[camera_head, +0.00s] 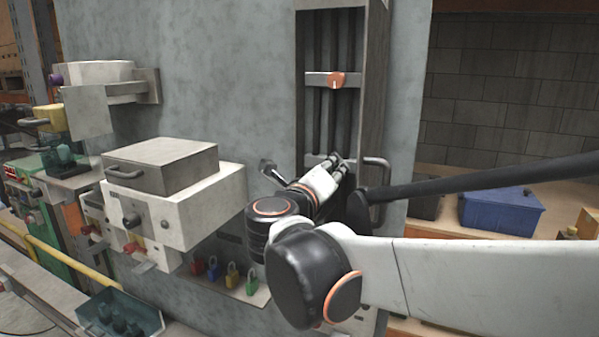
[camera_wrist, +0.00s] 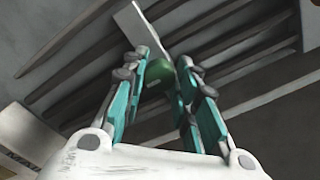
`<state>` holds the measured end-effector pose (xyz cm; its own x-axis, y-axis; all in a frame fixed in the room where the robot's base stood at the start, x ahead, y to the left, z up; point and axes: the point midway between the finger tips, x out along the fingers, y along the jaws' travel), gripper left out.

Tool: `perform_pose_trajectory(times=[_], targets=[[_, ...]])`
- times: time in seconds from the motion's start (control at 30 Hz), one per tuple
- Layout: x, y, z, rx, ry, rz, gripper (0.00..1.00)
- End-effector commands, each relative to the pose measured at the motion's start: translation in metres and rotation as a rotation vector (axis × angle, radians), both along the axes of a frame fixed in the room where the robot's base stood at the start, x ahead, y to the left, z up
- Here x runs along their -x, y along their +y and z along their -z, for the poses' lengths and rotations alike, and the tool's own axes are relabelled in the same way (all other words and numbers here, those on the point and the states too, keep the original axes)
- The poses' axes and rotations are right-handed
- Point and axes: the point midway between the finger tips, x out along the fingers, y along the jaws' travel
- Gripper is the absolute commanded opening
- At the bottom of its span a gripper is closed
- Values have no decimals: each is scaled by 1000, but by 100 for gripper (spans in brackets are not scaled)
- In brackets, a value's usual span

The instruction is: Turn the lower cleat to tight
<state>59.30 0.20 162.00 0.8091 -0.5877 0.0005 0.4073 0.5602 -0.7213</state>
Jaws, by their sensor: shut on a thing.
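The lower cleat (camera_wrist: 158,72) shows in the wrist view as a dark green rounded knob on a light crossbar (camera_wrist: 132,22). My gripper (camera_wrist: 165,62) is shut on it, with one teal finger on each side. In the head view my gripper (camera_head: 338,163) reaches into the tall open channel at the lower crossbar (camera_head: 312,160) and hides the lower cleat. The direction the cleat points is not clear. The upper cleat (camera_head: 337,80) is orange with a pale mark and sits on the upper crossbar (camera_head: 317,79), apart from my gripper.
Dark vertical tubes or bars (camera_head: 327,40) run inside the channel behind the crossbars. A grey handle (camera_head: 377,165) stands out right of my gripper. A white box (camera_head: 195,205) juts from the wall at left, above several coloured padlocks (camera_head: 232,275). A blue bin (camera_head: 500,212) sits right.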

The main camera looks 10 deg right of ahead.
Motion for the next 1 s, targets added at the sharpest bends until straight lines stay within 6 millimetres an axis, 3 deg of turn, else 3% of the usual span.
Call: perform_pose_trajectory(times=[0.57, 0.6, 0.7, 1.0], targets=[[0, 0, 1, -31, -20, 1, 3], [0, 0, 1, -31, -20, 1, 29], [0, 0, 1, -31, -20, 1, 47], [0, 0, 0, -30, -20, 0, 47]])
